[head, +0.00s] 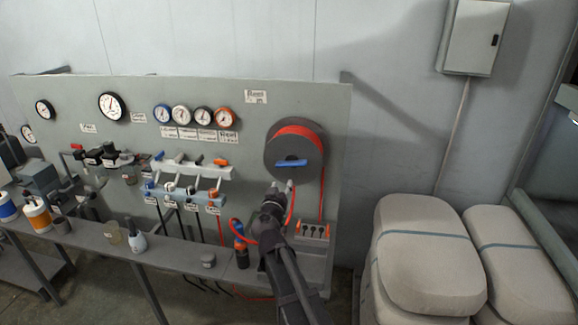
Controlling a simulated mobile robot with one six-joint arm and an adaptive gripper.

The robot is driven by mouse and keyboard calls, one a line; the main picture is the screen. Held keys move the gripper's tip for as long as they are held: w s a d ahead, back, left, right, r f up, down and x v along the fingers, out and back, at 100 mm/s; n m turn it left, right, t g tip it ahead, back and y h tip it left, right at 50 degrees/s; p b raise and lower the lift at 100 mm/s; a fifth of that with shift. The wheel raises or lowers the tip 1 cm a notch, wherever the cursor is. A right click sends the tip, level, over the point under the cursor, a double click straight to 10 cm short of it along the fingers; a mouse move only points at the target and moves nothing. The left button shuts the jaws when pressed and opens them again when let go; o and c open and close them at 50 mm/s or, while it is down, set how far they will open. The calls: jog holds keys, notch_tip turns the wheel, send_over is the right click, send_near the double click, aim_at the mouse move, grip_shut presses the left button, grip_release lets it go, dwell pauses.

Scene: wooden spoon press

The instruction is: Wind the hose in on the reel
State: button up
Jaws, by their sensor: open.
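The hose reel (271,159) is a dark grey disc on the right part of the upright panel. Red hose (301,131) is wound on it, and a length hangs down from its right side (321,200). A blue handle (291,163) crosses the front of the reel. My gripper (281,186) is open and empty, just below the blue handle, with its fingertips pointing up at the reel. I cannot tell the gap in depth. Red hose also loops beside my wrist (236,228), partly hidden by my arm.
Gauges, valves with blue and orange handles (218,161), and a manifold fill the panel to the left. A shelf (170,262) below holds small bottles and cups. A small rack (312,232) stands right of my arm. Strapped grey sacks (425,255) stand at the right.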

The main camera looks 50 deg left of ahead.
aim_at(288, 166)
jog(key=n, duration=1.1)
jog(key=s+n, duration=0.1)
jog(key=n, duration=0.5)
jog(key=shift+d, duration=0.15)
jog(key=x, duration=1.3)
jog(key=shift+w+a, duration=0.25)
jog(key=shift+w, duration=0.05)
grip_shut()
